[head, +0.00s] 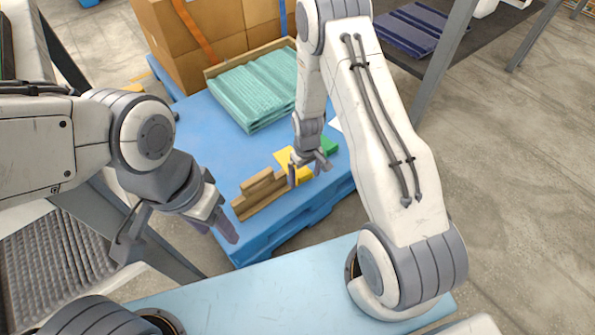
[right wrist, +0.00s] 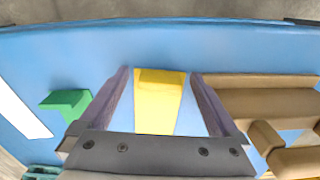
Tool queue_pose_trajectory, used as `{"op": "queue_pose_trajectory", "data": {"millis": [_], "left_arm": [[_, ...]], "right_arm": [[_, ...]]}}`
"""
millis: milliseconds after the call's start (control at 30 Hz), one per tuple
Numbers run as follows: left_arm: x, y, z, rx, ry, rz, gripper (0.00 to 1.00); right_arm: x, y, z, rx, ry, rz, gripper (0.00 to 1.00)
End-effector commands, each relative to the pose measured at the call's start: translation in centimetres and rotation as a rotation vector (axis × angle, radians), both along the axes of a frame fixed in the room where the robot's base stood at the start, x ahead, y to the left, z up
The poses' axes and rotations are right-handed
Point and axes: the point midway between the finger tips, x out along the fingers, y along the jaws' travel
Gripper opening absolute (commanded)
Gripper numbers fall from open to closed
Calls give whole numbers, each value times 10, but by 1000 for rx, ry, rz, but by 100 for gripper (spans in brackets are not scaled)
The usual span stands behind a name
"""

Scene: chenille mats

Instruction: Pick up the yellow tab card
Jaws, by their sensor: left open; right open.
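The yellow tab card (head: 283,156) lies on the blue pallet top in the head view, partly hidden by my right gripper (head: 308,173). In the right wrist view the yellow tab card (right wrist: 158,105) shows between the two fingers of my right gripper (right wrist: 159,74), with a raised yellow tab at its far end. Blue surface shows between the card and each finger. The right gripper is open; its exact height over the card is hard to tell. My left gripper (head: 178,237) is open and empty, left of the pallet's near corner.
Brown blocks (head: 262,196) lie close by the card; they also show in the right wrist view (right wrist: 265,98). A green piece (head: 329,146) and a white piece (right wrist: 20,110) lie on the other side. Teal folded mats (head: 255,90) in a tray and cardboard boxes (head: 215,30) stand behind.

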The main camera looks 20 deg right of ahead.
Motion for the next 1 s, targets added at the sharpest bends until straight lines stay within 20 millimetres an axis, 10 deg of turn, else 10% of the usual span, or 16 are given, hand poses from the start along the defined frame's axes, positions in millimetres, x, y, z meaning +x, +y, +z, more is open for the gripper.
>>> {"op": "queue_pose_trajectory", "data": {"millis": [133, 367, 733, 1000], "left_arm": [[0, 0, 1, 0, 0, 0, 54], [0, 0, 1, 0, 0, 0, 54], [0, 0, 6, 0, 0, 0, 54], [0, 0, 32, 0, 0, 0, 54]], "right_arm": [[0, 0, 1, 0, -1, 0, 94], [0, 0, 1, 0, 0, 0, 9], [0, 0, 9, 0, 0, 0, 9], [0, -1, 52, 0, -2, -1, 9]]}}
